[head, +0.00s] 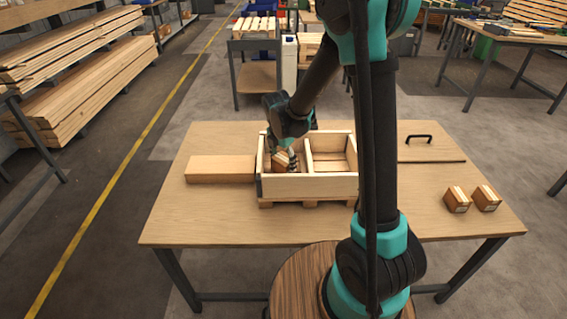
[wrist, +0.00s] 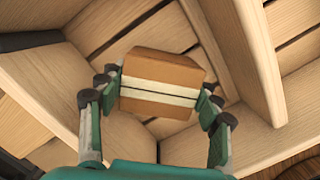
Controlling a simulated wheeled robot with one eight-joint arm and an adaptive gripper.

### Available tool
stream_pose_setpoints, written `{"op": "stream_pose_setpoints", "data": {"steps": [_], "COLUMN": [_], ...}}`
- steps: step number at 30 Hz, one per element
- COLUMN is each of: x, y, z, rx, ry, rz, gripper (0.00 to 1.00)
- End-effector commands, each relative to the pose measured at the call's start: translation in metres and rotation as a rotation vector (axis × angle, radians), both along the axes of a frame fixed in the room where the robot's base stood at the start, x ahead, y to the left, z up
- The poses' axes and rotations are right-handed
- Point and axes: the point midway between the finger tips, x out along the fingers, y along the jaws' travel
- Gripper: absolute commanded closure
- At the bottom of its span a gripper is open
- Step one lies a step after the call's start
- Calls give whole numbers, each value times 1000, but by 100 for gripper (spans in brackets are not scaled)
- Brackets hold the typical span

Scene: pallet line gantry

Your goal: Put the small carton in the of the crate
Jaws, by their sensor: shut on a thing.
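A wooden crate (head: 308,187) with a divider and two compartments stands on the table. My gripper (head: 287,165) reaches down into its left compartment. In the wrist view, my gripper (wrist: 160,103) is shut on a small brown carton (wrist: 165,75) with a pale stripe, one finger at each side. The carton (head: 281,159) also shows in the head view, inside the left compartment and tilted. Slats of the crate floor (wrist: 115,25) show behind it. I cannot tell whether the carton touches the floor.
A wooden block (head: 220,169) lies left of the crate on the table (head: 230,225). Two small cartons (head: 457,199) (head: 487,198) stand at the right. The table's front left is clear.

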Motion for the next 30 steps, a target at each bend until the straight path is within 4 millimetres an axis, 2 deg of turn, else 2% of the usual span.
{"op": "stream_pose_setpoints", "data": {"steps": [12,13,17,30], "x": [0,0,0,0], "y": [0,0,0,0], "z": [-6,-6,-6,0], "rx": [0,0,0,0], "ry": [0,0,0,0], "rz": [0,0,0,0], "gripper": [76,34,17,15]}}
